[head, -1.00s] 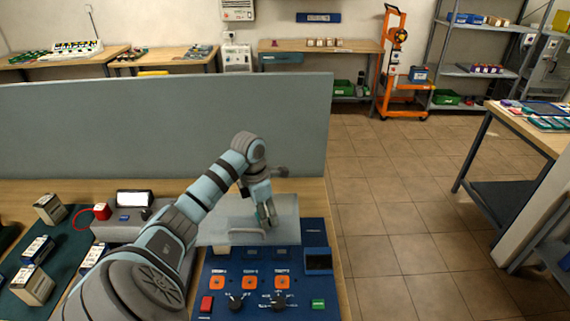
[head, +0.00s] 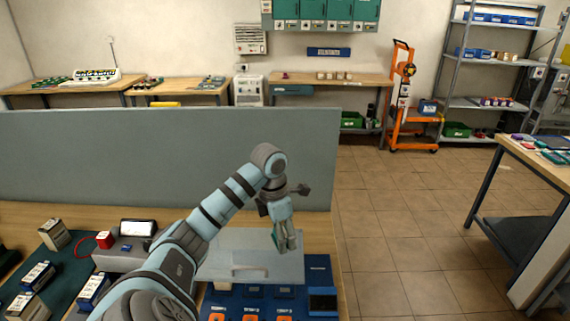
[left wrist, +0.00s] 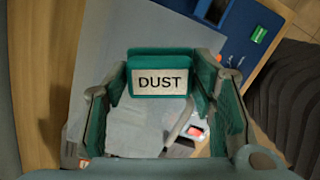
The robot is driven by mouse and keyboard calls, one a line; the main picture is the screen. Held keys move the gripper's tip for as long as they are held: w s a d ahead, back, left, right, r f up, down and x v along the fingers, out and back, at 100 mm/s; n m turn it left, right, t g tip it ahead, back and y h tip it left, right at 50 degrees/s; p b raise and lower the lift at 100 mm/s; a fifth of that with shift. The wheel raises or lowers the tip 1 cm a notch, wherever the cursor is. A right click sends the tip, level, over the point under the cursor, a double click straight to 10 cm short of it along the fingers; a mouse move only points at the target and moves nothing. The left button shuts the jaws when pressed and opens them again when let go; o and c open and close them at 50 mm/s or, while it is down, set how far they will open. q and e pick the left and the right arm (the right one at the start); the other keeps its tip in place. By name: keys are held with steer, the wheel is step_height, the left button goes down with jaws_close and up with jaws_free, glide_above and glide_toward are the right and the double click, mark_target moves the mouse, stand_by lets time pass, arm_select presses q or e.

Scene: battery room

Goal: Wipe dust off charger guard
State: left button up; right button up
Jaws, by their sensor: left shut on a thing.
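The charger guard is a clear, greyish plate (head: 225,262) with a pale handle, lying along the back of the blue control panel (head: 318,270). My left gripper (head: 286,243) is over the guard's right part. In the left wrist view the left gripper (left wrist: 165,100) is shut on a teal block with a white label reading DUST (left wrist: 160,82). The guard (left wrist: 115,135) shows as a grey surface beyond the block. I cannot tell whether the block touches the guard, and no dust can be made out. My right gripper is not in view.
A grey partition (head: 160,155) stands behind the bench. A dark mat (head: 65,260) with small boxes and a grey device with a screen (head: 137,228) are at the left. An orange cart (head: 402,105) and shelves stand farther back.

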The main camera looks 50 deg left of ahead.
arm_select(q)
steer(key=shift+w+r, duration=0.15)
steer(key=shift+r, duration=1)
steer(key=shift+f, duration=0.15)
